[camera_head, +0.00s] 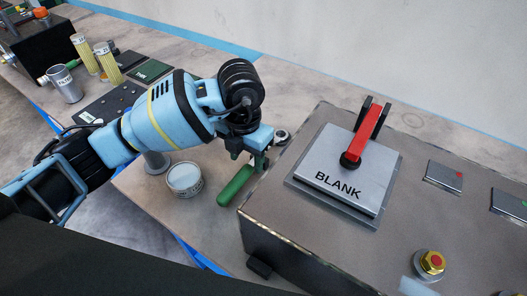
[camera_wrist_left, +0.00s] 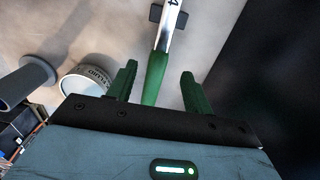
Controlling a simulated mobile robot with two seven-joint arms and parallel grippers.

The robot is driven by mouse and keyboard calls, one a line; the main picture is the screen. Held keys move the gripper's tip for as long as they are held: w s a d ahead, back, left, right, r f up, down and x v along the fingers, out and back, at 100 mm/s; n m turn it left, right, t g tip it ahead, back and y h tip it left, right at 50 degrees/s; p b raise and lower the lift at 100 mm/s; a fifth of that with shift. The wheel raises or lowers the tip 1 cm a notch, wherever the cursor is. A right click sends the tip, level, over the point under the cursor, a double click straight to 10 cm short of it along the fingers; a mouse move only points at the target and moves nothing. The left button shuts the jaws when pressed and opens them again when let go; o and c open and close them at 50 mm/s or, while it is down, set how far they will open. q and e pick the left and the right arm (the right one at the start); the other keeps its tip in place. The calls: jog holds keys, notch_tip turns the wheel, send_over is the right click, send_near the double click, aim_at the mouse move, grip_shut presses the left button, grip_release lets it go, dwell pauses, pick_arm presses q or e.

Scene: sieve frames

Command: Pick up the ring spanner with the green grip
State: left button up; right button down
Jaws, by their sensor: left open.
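The ring spanner with the green grip (camera_head: 237,186) lies on the bench beside the left wall of a large box. In the head view my left gripper (camera_head: 259,158) is over it and hides its middle; a metal ring end (camera_head: 281,136) shows beyond the gripper. In the left wrist view the spanner's green grip (camera_wrist_left: 154,82) runs between the green fingers of my open left gripper (camera_wrist_left: 159,68), nearer the left finger. Its pale shank, marked with a 4, extends away past the fingertips. I cannot tell the height gap. My right gripper is not in view.
A round tin (camera_head: 184,180) stands left of the spanner, with a grey cylinder (camera_wrist_left: 27,80) near it. The large box (camera_head: 300,240) with a BLANK plate (camera_head: 345,170) and red lever (camera_head: 364,134) blocks the right side. Yellowish cylinders (camera_head: 107,62) stand far left.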

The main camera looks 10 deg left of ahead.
aim_at(247, 167)
pick_arm(q)
jog(key=f, duration=0.4)
jog(key=shift+w+a+f, duration=0.1)
jog(key=shift+w+f, duration=0.1)
jog(key=shift+f, duration=0.05)
jog(key=shift+c, duration=0.4)
jog(key=shift+r, duration=0.1)
grip_shut()
